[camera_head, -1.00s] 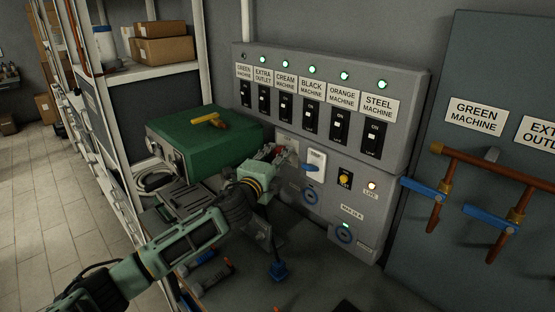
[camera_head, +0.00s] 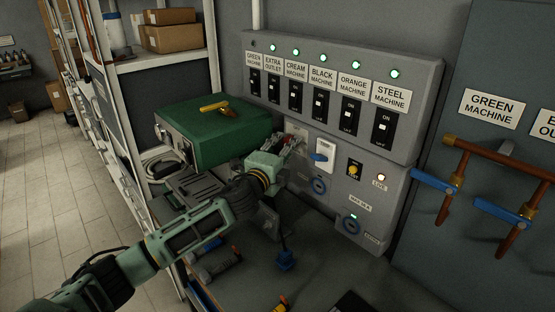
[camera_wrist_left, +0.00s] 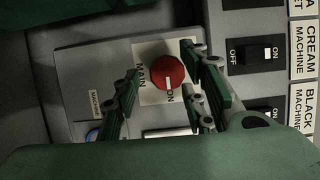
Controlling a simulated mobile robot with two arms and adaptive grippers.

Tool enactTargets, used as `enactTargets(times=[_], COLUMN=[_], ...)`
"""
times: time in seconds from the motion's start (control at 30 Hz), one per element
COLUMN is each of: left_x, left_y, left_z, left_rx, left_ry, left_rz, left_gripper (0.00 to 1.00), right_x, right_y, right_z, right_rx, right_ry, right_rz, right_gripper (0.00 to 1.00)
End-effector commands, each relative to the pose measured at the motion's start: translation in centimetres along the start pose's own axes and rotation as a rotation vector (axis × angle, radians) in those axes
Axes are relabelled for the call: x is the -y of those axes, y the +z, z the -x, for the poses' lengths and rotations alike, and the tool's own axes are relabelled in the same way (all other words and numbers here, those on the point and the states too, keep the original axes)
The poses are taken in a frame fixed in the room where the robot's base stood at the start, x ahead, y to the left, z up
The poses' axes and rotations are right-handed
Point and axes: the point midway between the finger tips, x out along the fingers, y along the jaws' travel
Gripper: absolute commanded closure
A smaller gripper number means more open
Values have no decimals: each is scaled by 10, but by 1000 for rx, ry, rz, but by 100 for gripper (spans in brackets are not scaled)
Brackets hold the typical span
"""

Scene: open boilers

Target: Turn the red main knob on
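The red main knob (camera_wrist_left: 168,77) is on a pale plate marked MAIN and ON in the left wrist view. Its white mark points at the word ON. My left gripper (camera_wrist_left: 170,95) is open, with fingers on either side of the knob. The right-hand fingers are close to the knob's edge; the left-hand finger stands apart from it. I cannot tell whether either touches. In the head view my left gripper (camera_head: 291,142) is at the left end of the grey panel's lower part (camera_head: 370,215) and hides most of the knob. My right gripper is not in view.
Green-lit black switches (camera_head: 318,103) line the upper panel. A green case (camera_head: 215,130) stands to the left. Blue-handled pipe valves (camera_head: 435,182) are on the right.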

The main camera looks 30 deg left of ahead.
Motion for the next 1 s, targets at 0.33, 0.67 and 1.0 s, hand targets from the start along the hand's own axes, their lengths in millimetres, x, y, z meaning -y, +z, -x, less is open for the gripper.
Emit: enactTargets(times=[0.33,0.67,1.0], left_x=[-3,-2,-1], left_y=[0,0,0], left_z=[66,107,112], left_rx=[-2,-1,0], left_ry=[6,5,3], left_rz=[-3,-2,-1], left_gripper=[61,61,61], right_x=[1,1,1], right_y=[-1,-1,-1], right_z=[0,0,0], right_rx=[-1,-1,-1], right_ry=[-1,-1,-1], right_rz=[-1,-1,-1], right_gripper=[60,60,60])
